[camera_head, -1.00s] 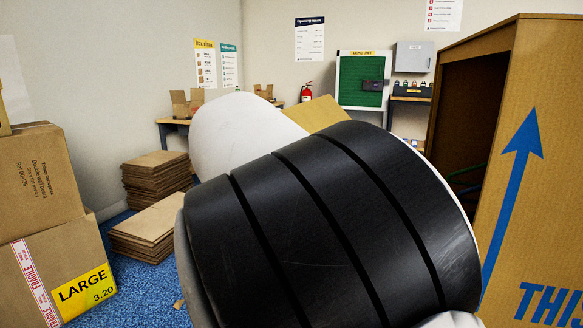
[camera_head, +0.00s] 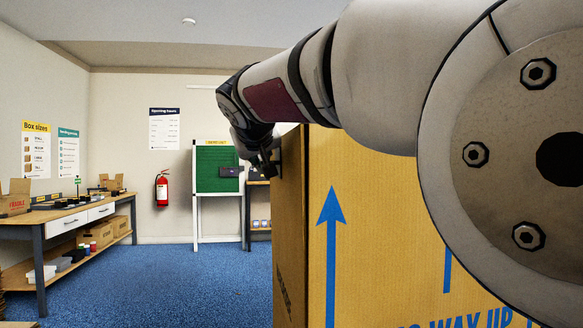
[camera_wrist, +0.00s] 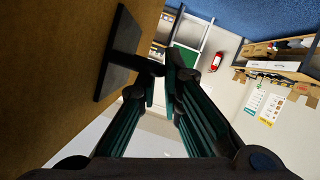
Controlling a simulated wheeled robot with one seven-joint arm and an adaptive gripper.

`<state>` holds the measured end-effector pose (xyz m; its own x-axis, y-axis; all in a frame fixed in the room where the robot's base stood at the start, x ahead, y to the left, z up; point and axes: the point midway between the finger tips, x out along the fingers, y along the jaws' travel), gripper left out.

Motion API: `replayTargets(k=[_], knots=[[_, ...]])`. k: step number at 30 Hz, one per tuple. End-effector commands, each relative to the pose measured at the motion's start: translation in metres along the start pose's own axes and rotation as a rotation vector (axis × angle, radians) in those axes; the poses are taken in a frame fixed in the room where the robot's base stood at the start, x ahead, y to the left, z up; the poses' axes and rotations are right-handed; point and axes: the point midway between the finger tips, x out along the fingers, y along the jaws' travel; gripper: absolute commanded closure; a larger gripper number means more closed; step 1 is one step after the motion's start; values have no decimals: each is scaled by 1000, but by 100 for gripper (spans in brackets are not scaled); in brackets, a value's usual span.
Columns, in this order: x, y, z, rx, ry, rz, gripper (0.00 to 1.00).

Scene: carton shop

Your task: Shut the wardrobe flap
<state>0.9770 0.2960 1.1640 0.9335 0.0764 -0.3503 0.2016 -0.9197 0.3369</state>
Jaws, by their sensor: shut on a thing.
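The wardrobe carton (camera_head: 380,240) is tall brown cardboard with blue arrows and lettering, at the right of the head view. Its narrow left side (camera_head: 288,225) is seen at a steep angle; how far the flap stands from the frame cannot be told. In the wrist view a brown cardboard panel (camera_wrist: 50,90) fills the left and carries a black handle (camera_wrist: 117,55) with a plate and a stem. My gripper (camera_wrist: 160,75) is shut on the handle's stem. In the head view my gripper (camera_head: 264,165) is at the carton's upper left edge, partly dark and small.
A workbench (camera_head: 70,222) with boxes stands along the left wall. A fire extinguisher (camera_head: 162,190) and a green board on a white frame (camera_head: 196,205) are at the back wall. Blue carpet (camera_head: 170,285) is clear between bench and carton.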

Motion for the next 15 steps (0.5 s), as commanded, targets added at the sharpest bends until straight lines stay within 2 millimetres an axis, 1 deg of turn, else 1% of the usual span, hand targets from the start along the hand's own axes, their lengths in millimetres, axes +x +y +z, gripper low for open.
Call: replayTargets(k=[1,6,15], knots=[[1,6,2,12,-3,-4,100],[3,14,5,35,-5,-15,100],[4,20,7,41,-9,-11,100]])
